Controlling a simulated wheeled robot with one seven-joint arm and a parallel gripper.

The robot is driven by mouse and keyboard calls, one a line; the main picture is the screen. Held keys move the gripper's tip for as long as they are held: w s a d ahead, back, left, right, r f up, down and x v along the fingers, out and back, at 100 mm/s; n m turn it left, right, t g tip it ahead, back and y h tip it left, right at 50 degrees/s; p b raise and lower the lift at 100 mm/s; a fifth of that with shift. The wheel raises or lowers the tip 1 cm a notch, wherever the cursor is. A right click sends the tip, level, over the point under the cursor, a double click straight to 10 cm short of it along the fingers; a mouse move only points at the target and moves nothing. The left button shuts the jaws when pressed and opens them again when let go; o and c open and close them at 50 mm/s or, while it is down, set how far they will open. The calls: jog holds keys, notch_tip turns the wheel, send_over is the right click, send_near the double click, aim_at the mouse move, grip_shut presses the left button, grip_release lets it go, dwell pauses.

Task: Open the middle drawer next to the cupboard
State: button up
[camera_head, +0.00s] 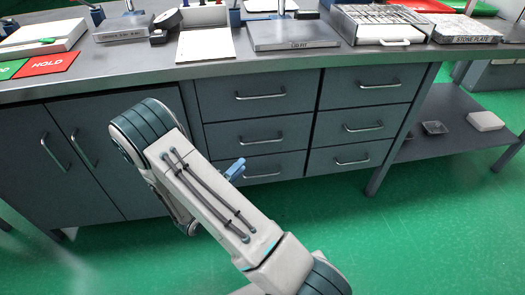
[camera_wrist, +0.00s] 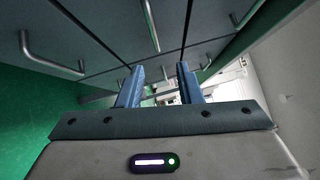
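The middle drawer (camera_head: 288,134) of the column beside the cupboard is dark grey, with a silver bar handle (camera_head: 261,139). It sits flush and closed. The grey two-door cupboard (camera_head: 95,180) stands to its left, partly hidden by my arm. My gripper (camera_head: 236,168) shows its blue fingers in front of the bottom drawer (camera_head: 285,165), below and left of the middle handle in the picture. In the wrist view my gripper (camera_wrist: 158,76) has its fingers apart with nothing held between them. Handles show beyond the fingers; I cannot tell which drawer each belongs to.
A second column of closed drawers (camera_head: 358,122) stands to the right. The worktop (camera_head: 290,62) above carries trays, a case with a white handle (camera_head: 394,42) and other items. An open lower shelf (camera_head: 455,135) is at far right. The green floor (camera_head: 400,240) in front is clear.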

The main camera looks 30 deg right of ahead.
aim_at(262, 142)
jog(key=shift+n+t, duration=0.3)
jog(key=shift+n, duration=0.1)
jog(key=b+x, duration=0.1)
jog(key=x, duration=0.3)
jog(key=b+x, duration=0.1)
jog(key=x, duration=0.4)
jog(key=f+b+x, duration=0.1)
jog(key=x, duration=0.3)
jog(key=shift+w+d+b, duration=0.15)
jog(key=shift+w+b, duration=0.15)
jog(key=shift+w, duration=0.15)
grip_shut()
